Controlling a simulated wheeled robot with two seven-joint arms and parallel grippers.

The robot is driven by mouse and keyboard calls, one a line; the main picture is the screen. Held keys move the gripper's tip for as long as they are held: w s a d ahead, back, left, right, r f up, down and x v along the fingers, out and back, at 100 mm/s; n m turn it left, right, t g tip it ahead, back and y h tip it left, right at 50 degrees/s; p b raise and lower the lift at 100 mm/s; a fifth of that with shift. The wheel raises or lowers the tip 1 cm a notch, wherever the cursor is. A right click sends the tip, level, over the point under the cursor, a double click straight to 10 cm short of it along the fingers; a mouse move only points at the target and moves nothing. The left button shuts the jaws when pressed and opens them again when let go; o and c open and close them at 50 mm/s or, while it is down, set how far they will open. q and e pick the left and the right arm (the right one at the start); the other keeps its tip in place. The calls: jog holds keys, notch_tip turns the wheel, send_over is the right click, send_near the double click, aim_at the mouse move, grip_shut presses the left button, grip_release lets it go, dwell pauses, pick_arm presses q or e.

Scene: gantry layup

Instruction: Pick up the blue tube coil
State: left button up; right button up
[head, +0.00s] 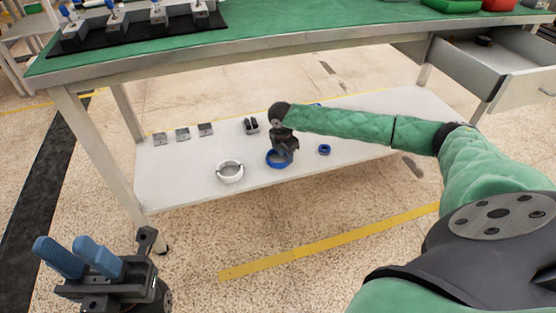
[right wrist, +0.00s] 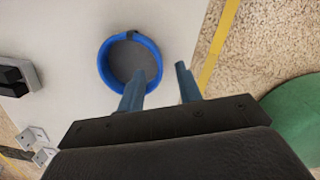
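The blue tube coil (head: 270,161) lies on the white lower shelf of the bench, partly hidden by my right gripper. In the right wrist view the coil (right wrist: 104,70) is a blue ring with a small dark band on its rim. My right gripper (right wrist: 160,82) is open and empty. One finger overlaps the inside of the ring in that view and the other is outside it, with the near-right rim between them. I cannot tell how high the tips are. My left gripper (head: 80,258) is open and empty at the lower left, away from the shelf.
The lower shelf (head: 190,190) also holds a white coil (head: 230,171), a small blue ring (head: 324,149), a black part (head: 250,126) and several grey brackets (head: 182,134). An open drawer (head: 490,70) juts out at right.

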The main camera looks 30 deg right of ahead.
aim_at(286, 161)
jog(key=f, duration=0.1)
jog(key=f+b, duration=0.1)
jog(key=f, duration=0.1)
jog(key=f+b, duration=0.1)
jog(key=shift+w+d+f, duration=0.1)
jog(key=shift+d+f, duration=0.2)
jog(key=shift+d, duration=0.05)
grip_shut()
jog(key=shift+r, duration=0.1)
